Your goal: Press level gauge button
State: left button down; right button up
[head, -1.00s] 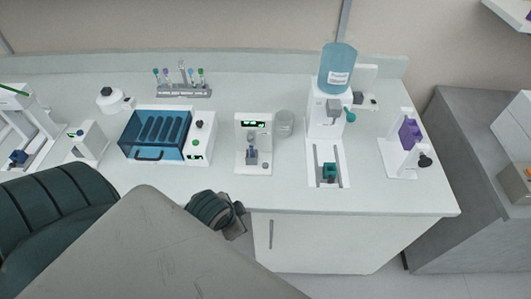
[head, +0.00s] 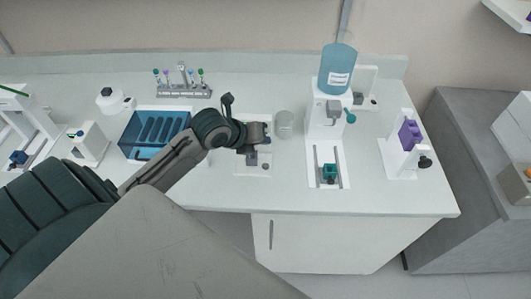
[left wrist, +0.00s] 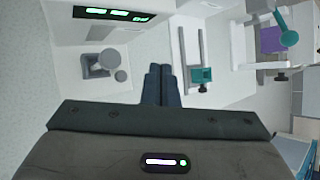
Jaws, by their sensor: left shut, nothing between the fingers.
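A white device with a green display and a grey holder stands mid-counter; I take it for the level gauge. Its base (head: 252,168) shows in the head view, but my left gripper (head: 257,133) hides most of its upper part. In the left wrist view its display (left wrist: 115,14) is lit at the top left. The grey holder (left wrist: 97,65) and a small round grey button (left wrist: 120,76) sit below it. My left gripper (left wrist: 161,68) is shut and empty, its fingertips apart from the button and to its right in that view. My right gripper is out of view.
A blue-lidded box (head: 145,142) is on the left. Counter in front is clear.

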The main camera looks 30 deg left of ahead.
aim_at(266, 166)
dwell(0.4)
pick_arm(q)
notch_tip(266, 166, down, 9)
jog(key=b, duration=0.7)
jog(key=shift+r, duration=0.15)
dwell(1.1)
dwell(0.6)
jog(key=shift+f+b, duration=0.3)
jog(key=shift+f, duration=0.1)
